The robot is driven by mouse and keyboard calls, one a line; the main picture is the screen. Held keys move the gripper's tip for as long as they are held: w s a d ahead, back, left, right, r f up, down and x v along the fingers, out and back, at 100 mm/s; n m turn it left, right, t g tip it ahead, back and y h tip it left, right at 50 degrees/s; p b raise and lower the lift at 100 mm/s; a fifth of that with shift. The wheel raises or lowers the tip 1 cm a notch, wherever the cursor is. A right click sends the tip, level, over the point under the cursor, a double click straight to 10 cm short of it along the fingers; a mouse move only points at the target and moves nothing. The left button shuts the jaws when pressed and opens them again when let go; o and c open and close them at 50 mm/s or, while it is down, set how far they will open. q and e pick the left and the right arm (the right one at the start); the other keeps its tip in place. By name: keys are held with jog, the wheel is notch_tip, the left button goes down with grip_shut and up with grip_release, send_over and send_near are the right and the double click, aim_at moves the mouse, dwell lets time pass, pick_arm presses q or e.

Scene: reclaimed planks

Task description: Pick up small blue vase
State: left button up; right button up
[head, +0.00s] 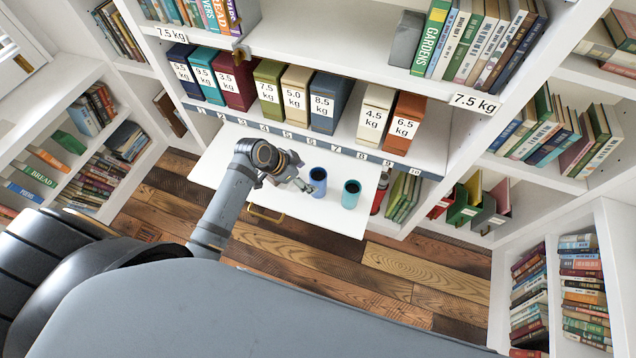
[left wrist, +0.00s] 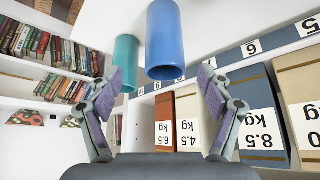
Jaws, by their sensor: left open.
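The small blue vase (head: 318,182) stands upright on a white pull-out shelf (head: 235,165). A teal vase (head: 351,194) stands just to its right, a small gap apart. My left gripper (head: 301,184) is close beside the blue vase on its left. In the left wrist view, the blue vase (left wrist: 165,42) appears ahead of the two spread fingers, with nothing held between them. The teal vase (left wrist: 126,62) is there too, near the finger at left. My right gripper is in neither view.
A row of weight-labelled boxes (head: 267,82) stands on the shelf behind the vases, above a numbered strip (head: 310,141). Bookcases surround the spot. The pull-out shelf is bare left of my gripper. A brass handle (head: 265,213) is on its front.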

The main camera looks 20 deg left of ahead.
aim_at(318, 174)
pick_arm(q)
jog(key=x, duration=0.8)
jog(key=shift+w+a+r, duration=0.1)
jog(key=shift+w+r, duration=0.05)
jog(key=shift+w, duration=0.2)
jog(key=shift+s, duration=0.1)
jog(key=shift+c, duration=1.3)
jog(key=c, duration=1.1)
jog(key=shift+r, duration=0.15)
jog(key=shift+r, duration=0.3)
jog(key=r, duration=0.3)
jog(key=shift+s+a, duration=0.2)
jog(key=s+a+r, duration=0.4)
jog(key=s+r, duration=0.5)
jog(key=s, duration=0.4)
